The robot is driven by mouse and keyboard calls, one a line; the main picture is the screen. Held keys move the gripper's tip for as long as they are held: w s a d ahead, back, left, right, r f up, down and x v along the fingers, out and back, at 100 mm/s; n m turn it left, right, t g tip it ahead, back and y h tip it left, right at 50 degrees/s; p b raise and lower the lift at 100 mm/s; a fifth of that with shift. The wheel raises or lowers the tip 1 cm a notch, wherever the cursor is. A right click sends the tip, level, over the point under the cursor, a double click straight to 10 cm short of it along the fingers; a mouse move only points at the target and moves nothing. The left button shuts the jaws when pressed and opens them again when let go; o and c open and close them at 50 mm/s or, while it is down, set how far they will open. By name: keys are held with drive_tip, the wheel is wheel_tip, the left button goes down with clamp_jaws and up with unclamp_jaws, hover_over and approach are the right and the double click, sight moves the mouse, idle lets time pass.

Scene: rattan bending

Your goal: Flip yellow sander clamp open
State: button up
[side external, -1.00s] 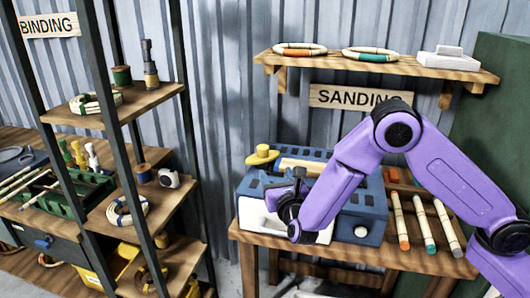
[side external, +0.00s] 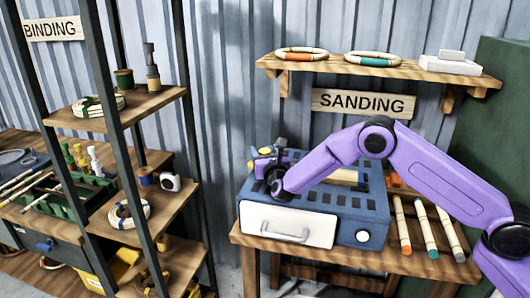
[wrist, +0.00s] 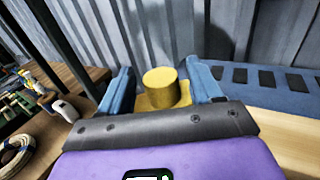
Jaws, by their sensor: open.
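The yellow clamp (wrist: 160,88) shows in the wrist view as a round knob on a flat yellow base, between the two blue fingers of my gripper (wrist: 162,85). My gripper is open, with a finger on each side of the knob; I cannot tell whether either touches it. In the side view my gripper (side external: 268,160) is over the left end of the blue sander (side external: 340,200), and the clamp is mostly hidden behind it. The sander has a white front drawer (side external: 288,225) with a handle. A pale wooden strip (side external: 343,178) lies on the sander top.
Several coloured-end sticks (side external: 425,228) lie on the bench right of the sander. A shelf (side external: 385,70) with rings and a white box is above. A dark-framed rack (side external: 140,105) stands to the left.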

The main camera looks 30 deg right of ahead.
drive_tip(key=shift+w+d, duration=0.15)
drive_tip(key=shift+w, duration=0.25)
drive_tip(key=c, duration=1)
drive_tip(key=shift+o, duration=0.2)
drive_tip(key=shift+d+n+y, duration=0.1)
drive_tip(key=shift+n+y, duration=0.2)
drive_tip(key=shift+y, duration=0.1)
drive_tip(key=shift+n+t+y, duration=0.4)
drive_tip(key=shift+n+y, duration=0.7)
drive_tip(key=shift+y, duration=0.6)
